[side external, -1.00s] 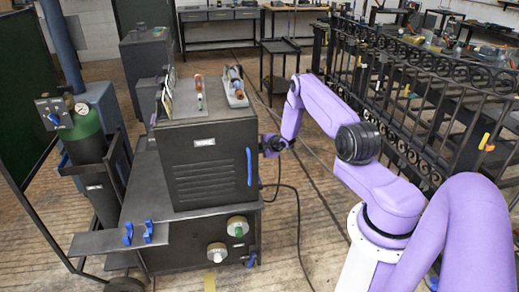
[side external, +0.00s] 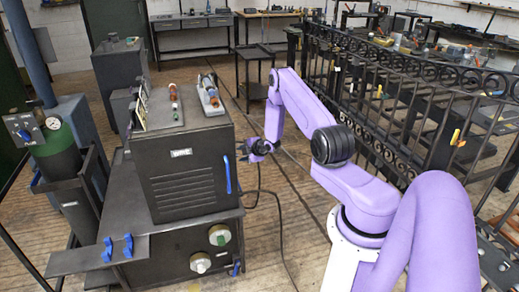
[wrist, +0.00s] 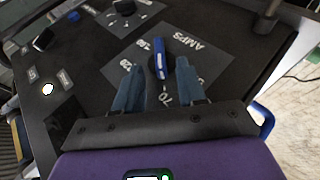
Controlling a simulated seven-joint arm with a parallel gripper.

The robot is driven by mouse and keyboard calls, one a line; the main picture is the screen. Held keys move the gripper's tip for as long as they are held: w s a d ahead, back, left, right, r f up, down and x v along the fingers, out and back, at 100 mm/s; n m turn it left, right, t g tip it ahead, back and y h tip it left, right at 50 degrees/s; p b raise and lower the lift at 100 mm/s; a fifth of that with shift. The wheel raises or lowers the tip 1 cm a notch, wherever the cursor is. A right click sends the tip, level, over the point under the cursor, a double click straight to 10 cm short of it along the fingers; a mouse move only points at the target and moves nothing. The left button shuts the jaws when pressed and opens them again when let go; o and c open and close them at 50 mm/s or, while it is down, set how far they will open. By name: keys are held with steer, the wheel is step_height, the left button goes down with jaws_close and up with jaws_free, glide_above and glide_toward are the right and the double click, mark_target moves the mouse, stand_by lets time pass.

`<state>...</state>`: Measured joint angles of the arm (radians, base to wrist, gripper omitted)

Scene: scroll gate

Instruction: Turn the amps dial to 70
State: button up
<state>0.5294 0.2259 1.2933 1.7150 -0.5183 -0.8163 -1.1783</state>
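The amps dial is a blue bar-shaped knob (wrist: 159,62) on a dark grey plate (wrist: 205,60) marked AMPS, in the wrist view. My gripper (wrist: 158,70) is open, with one blue finger on each side of the knob and visible gaps between. Whether the fingertips reach the knob's depth I cannot tell. In the side view my gripper (side external: 250,150) is beside the right side of the dark welding machine (side external: 185,175); the dial face is hidden there.
Another dark plate with a black knob (wrist: 124,7) lies at the top of the wrist view. A blue handle (side external: 227,175) is on the machine's vented side. A cable (side external: 268,192) hangs below my gripper. A black iron gate (side external: 400,105) stands to the right.

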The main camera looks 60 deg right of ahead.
steer(key=v, duration=1.2)
steer(key=shift+s+r, duration=0.2)
steer(key=shift+s, duration=0.15)
steer(key=shift+a+f, duration=0.1)
steer(key=shift+a, duration=0.1)
steer(key=w+a+r+n+g+y, duration=0.2)
steer(key=w+a+g, duration=0.25)
steer(key=a, duration=0.55)
steer(key=s+a+r+g, duration=0.1)
steer(key=s+a+r, duration=0.1)
steer(key=a+r, duration=0.5)
steer(key=s+a+r+g, duration=0.1)
steer(key=s+a+r, duration=0.1)
steer(key=a, duration=0.8)
steer(key=s+a+r+g+y, duration=0.1)
steer(key=s+a+r, duration=0.2)
steer(key=s+a, duration=0.25)
steer(key=s+a+r+g, duration=0.1)
steer(key=s+a+r, duration=0.25)
steer(key=s, duration=0.25)
steer(key=s+a+r+g, duration=0.1)
steer(key=s+r, duration=0.2)
steer(key=s, duration=1.2)
steer(key=shift+a+m, duration=0.25)
steer(key=shift+m, duration=0.05)
